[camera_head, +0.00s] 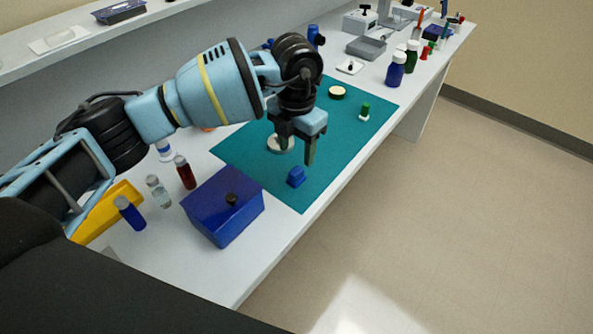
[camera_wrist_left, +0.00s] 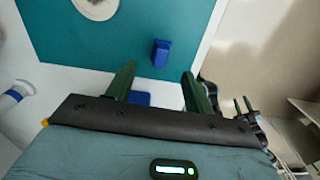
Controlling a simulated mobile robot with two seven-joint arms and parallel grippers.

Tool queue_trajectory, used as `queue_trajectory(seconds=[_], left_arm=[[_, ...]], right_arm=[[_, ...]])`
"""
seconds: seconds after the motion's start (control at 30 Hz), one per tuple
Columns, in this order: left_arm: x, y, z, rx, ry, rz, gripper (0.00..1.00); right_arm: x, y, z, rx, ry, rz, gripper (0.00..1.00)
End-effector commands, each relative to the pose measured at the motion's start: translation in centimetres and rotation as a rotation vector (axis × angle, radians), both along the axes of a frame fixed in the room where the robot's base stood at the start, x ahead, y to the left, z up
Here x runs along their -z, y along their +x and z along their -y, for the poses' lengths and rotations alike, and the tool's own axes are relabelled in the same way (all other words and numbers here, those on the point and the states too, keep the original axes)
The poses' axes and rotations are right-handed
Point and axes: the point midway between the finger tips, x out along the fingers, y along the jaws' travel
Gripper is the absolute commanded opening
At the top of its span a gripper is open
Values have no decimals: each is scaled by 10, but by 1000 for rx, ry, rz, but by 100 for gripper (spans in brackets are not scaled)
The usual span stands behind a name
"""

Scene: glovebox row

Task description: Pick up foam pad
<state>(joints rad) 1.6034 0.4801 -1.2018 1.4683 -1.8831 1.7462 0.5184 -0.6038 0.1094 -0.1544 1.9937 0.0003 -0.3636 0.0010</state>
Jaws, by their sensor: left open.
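No item is labelled as the foam pad, and I cannot tell which one it is. A small blue block (camera_head: 296,177) sits on the teal mat (camera_head: 238,147) near its front corner; it also shows in the left wrist view (camera_wrist_left: 161,52). A pale round disc (camera_head: 280,144) lies on the mat, partly behind my left gripper, and is cut off at the top of the wrist view (camera_wrist_left: 95,8). A cream disc with a dark rim (camera_head: 337,92) lies farther back. My left gripper (camera_head: 296,152) is open and empty above the mat, apart from the block.
A blue box with a black knob (camera_head: 222,208) stands off the mat's near edge. Several vials, including a red one (camera_head: 185,172), stand left of it, near a yellow tray (camera_head: 105,212). A green-topped piece (camera_head: 364,110) and bottles (camera_head: 396,69) are farther back. The bench's front edge is close.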

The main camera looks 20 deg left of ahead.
Motion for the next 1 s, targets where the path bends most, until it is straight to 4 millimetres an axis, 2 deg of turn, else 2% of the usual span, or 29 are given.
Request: queue_trajectory(seconds=[0.2, 0.53, 0.8, 1.0], left_arm=[[22, -1, 0, -1, 0, -3, 53], [34, -2, 1, 0, 0, -2, 53], [71, -4, 1, -1, 0, -3, 53], [76, -4, 1, -1, 0, 0, 53]], right_arm=[[1, -5, 1, -3, -2, -10, 36], [-3, 3, 1, -2, -2, 8, 36], [-8, 10, 1, -1, -1, 24, 36], [-7, 10, 1, -1, -1, 23, 36]])
